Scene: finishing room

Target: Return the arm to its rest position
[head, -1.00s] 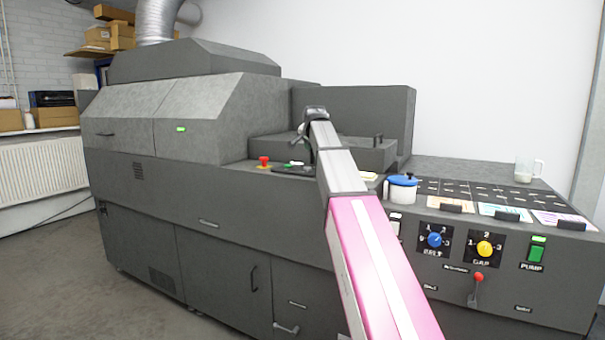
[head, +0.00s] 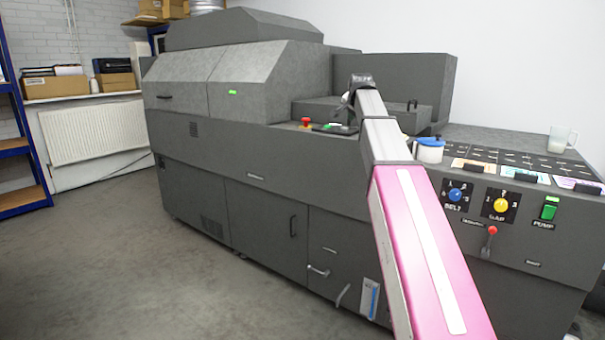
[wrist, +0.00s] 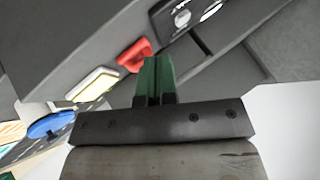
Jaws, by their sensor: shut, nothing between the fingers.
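My arm (head: 420,240), pink with a grey forearm, stretches forward over the front of the grey machine (head: 260,195). Its dark wrist end is above the machine's top ledge, to the right of the red stop button (head: 305,121). In the wrist view my gripper (wrist: 155,80) shows two green fingers pressed together with nothing between them. In the head view the fingers are too small and dark to make out. In the wrist view a grey machine surface lies behind the fingers, with a red part (wrist: 134,54) close to their left.
A white pot with a blue lid (head: 430,149) stands on the machine right of my forearm. A clear jug (head: 560,139) stands farther right. The front panel has a blue knob (head: 456,194), a yellow knob (head: 501,204) and a red-tipped lever (head: 491,231). Open floor (head: 120,260) lies left.

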